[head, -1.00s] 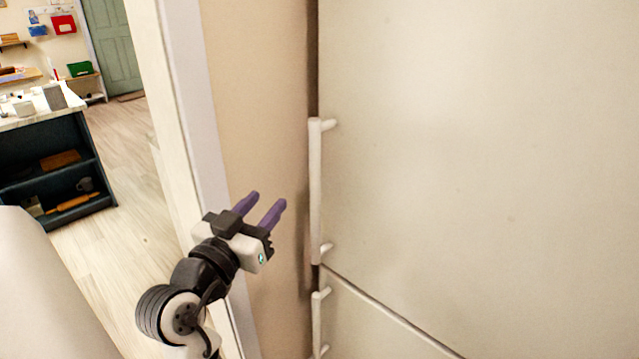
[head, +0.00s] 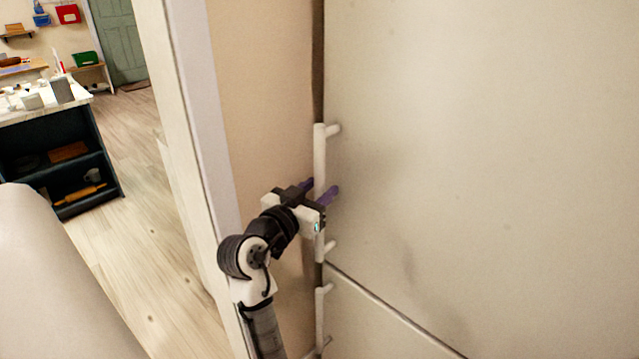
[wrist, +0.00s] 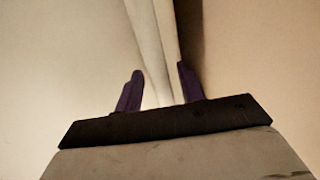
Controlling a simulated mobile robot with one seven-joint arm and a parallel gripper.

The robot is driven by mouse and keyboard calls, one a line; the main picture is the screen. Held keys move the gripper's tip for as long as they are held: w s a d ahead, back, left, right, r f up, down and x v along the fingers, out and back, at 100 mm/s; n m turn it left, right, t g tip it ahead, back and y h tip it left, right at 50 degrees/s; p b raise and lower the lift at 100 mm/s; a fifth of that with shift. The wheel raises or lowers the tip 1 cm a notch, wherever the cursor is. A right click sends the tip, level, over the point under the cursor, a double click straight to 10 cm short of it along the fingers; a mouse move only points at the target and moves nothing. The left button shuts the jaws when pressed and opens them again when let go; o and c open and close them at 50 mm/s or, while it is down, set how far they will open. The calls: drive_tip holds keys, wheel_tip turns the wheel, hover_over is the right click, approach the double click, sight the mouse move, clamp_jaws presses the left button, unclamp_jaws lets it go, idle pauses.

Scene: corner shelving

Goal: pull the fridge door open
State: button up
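The fridge door (head: 480,150) is a large, pale, flat panel on the right of the head view, and it looks shut. Its upright white bar handle (head: 319,150) runs along the door's left edge. My gripper (head: 319,190) has purple fingers and is at the handle's lower middle, one finger on each side of the bar. In the wrist view the handle (wrist: 155,50) passes between the fingers of my gripper (wrist: 160,88). The fingers are apart, with a gap beside the bar on the left. The right finger is close to the bar; I cannot tell whether it touches.
A lower door panel (head: 375,330) with its own white handle (head: 319,315) sits below a seam. A beige wall (head: 260,90) and white trim (head: 195,100) stand close on the left. Beyond are open wooden floor (head: 140,200) and a dark shelf unit (head: 55,160).

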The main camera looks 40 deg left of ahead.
drive_tip(key=shift+w, duration=0.45)
clamp_jaws()
drive_tip(key=shift+s, duration=0.15)
